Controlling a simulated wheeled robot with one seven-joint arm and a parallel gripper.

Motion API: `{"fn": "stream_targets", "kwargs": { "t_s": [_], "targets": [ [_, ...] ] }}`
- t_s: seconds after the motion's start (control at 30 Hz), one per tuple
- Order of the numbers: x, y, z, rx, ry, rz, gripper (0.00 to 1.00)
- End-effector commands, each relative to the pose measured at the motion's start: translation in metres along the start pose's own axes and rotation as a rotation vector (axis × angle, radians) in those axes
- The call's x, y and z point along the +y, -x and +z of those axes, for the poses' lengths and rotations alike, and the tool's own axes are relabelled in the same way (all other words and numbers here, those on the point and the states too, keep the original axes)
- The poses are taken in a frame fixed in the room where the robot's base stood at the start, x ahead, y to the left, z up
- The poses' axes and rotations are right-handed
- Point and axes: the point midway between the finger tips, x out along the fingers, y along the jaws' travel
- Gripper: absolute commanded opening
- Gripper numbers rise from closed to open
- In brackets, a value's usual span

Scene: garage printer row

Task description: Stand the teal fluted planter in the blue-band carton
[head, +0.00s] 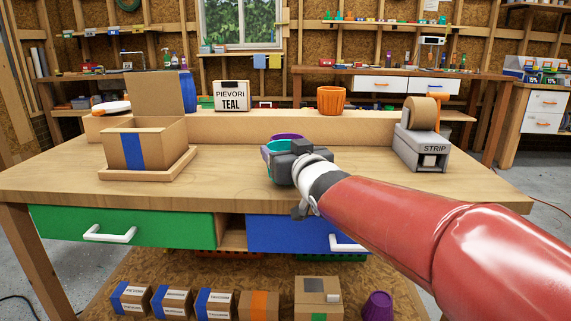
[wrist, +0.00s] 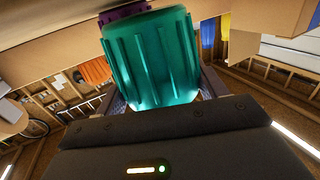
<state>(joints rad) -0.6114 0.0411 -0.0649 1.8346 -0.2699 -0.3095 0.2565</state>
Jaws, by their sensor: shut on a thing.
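The teal fluted planter (wrist: 150,55) is held between the fingers of my gripper (wrist: 161,92) in the wrist view. In the head view only part of the planter (head: 266,152) shows, to the left of my gripper (head: 283,163) over the middle of the bench; my gripper hides the rest. I cannot tell whether it is clear of the bench top. The blue-band carton (head: 163,145) stands open on the left of the bench, its back flap raised. My gripper is well to its right. The carton's floor is hidden.
A wooden tray (head: 178,171) lies under the carton. A purple planter (head: 287,137) is just behind the teal one. An orange planter (head: 331,100) and a TEAL sign (head: 232,96) stand on the back ledge. A STRIP tape dispenser (head: 424,147) stands at right.

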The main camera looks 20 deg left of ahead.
Motion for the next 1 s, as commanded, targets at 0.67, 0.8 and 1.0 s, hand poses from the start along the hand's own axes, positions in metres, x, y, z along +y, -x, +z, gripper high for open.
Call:
{"fn": "stream_targets", "kwargs": {
  "t_s": [0.67, 0.8, 1.0],
  "targets": [
    [0.0008, 0.0003, 0.0112, 0.001, 0.001, -0.001, 0.93],
    [0.0008, 0.0003, 0.0112, 0.000, 0.001, -0.001, 0.93],
    [0.0009, 0.0025, 0.0063, 0.001, 0.000, -0.001, 0.93]
  ]
}}
